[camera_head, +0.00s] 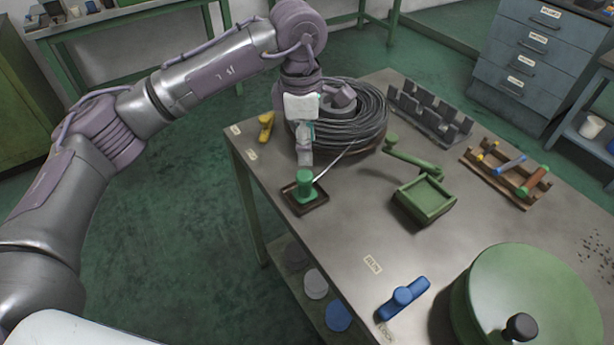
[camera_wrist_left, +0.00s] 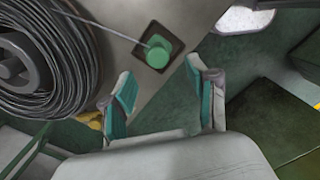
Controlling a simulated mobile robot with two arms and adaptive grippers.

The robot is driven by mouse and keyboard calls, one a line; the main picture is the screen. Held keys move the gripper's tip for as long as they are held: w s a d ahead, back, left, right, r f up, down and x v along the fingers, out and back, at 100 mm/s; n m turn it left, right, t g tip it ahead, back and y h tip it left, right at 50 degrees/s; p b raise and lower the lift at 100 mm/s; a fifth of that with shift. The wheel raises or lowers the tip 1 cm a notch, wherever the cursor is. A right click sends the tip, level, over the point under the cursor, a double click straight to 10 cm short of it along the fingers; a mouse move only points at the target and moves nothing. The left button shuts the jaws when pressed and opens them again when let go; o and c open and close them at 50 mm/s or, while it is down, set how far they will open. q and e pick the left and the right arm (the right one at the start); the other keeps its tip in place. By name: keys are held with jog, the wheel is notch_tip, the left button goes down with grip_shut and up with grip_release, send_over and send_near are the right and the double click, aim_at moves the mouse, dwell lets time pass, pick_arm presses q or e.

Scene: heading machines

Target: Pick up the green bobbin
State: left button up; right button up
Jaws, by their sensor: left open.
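The green bobbin (camera_head: 304,183) stands upright in a small dark square tray (camera_head: 314,203) near the table's left edge. A thin grey wire runs from it toward the large coil. In the left wrist view the bobbin (camera_wrist_left: 158,51) shows as a green disc in the dark tray (camera_wrist_left: 175,49), ahead of the fingers. My left gripper (camera_head: 305,158) is above and just behind the bobbin in the head view. In the wrist view my left gripper (camera_wrist_left: 160,88) is open, its two teal-padded fingers apart with nothing between them. My right gripper is not in view.
A large wire coil (camera_head: 355,115) lies right behind my left gripper. A yellow object (camera_head: 266,125) is left of it. A green square box (camera_head: 425,198), a wooden rack (camera_head: 505,172) and a blue object (camera_head: 403,298) stand farther right. A green drum (camera_head: 525,300) fills the front right.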

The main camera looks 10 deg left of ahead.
aim_at(301, 175)
pick_arm(q)
jog(key=shift+w+a+f+y, duration=0.1)
jog(key=shift+a+f+y, duration=0.1)
jog(key=shift+a, duration=0.2)
jog(key=shift+a+f+y, duration=0.15)
jog(key=shift+a+y, duration=0.05)
jog(key=shift+a, duration=0.2)
notch_tip(301, 175, down, 6)
jog(key=shift+d+f+p, duration=0.1)
jog(key=shift+p, duration=0.5)
jog(key=shift+f, duration=0.5)
jog(key=shift+d+f+p, duration=0.15)
jog(key=shift+f+p, duration=0.15)
jog(key=shift+f, duration=0.05)
jog(key=f, duration=0.2)
jog(key=f+p, duration=0.1)
jog(key=f, duration=0.1)
jog(key=shift+w+d+f, duration=0.1)
jog(key=shift+d+f, duration=0.1)
jog(key=shift+c, duration=0.2)
jog(key=c, duration=1.1)
